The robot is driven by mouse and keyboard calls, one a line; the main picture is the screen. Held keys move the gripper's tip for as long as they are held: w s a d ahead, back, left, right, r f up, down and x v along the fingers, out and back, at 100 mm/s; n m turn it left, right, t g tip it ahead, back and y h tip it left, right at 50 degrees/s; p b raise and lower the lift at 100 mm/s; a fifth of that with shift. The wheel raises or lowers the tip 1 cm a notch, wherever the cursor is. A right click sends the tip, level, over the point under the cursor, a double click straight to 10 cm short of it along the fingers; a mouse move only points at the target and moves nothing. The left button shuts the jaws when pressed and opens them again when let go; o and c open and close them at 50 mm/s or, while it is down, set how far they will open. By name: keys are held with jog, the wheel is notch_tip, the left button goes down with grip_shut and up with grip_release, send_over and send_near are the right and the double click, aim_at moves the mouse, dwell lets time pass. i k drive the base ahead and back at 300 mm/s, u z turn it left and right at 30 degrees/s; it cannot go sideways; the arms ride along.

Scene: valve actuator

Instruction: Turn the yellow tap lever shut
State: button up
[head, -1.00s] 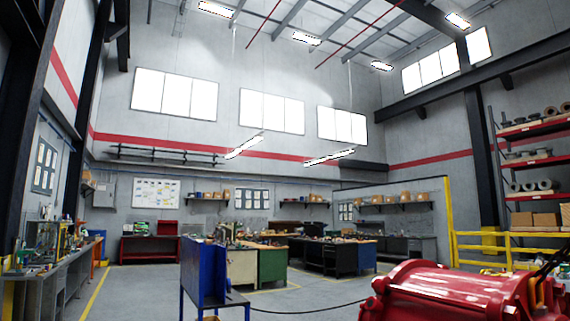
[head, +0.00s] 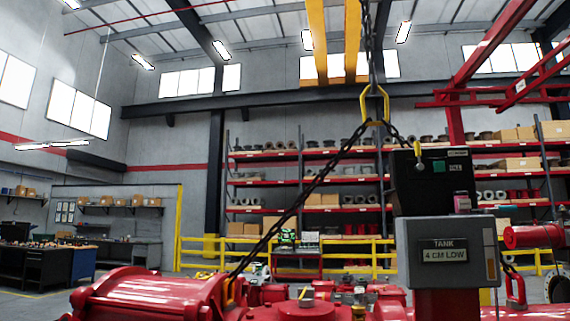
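A large red valve actuator (head: 150,295) fills the bottom of the head view, with its lower parts cut off by the frame edge. A small yellowish piece (head: 306,293) sits on top of its red round housing. I cannot tell whether it is the tap lever; no yellow tap lever shows clearly. My gripper is not in view.
A chain sling (head: 300,195) hangs from a yellow hook and reaches down to the actuator. Yellow railings (head: 350,250) and red storage shelves (head: 335,182) stand behind. Workbenches (head: 45,265) are at the far left, with open floor before them.

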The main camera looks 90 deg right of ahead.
aim_at(419, 167)
jog(key=z, duration=3.7)
jog(key=k, duration=1.05)
jog(key=u, duration=0.9)
jog(key=i, duration=0.85)
jog(key=z, duration=0.65)
jog(key=i, duration=0.85)
jog(key=z, duration=0.9)
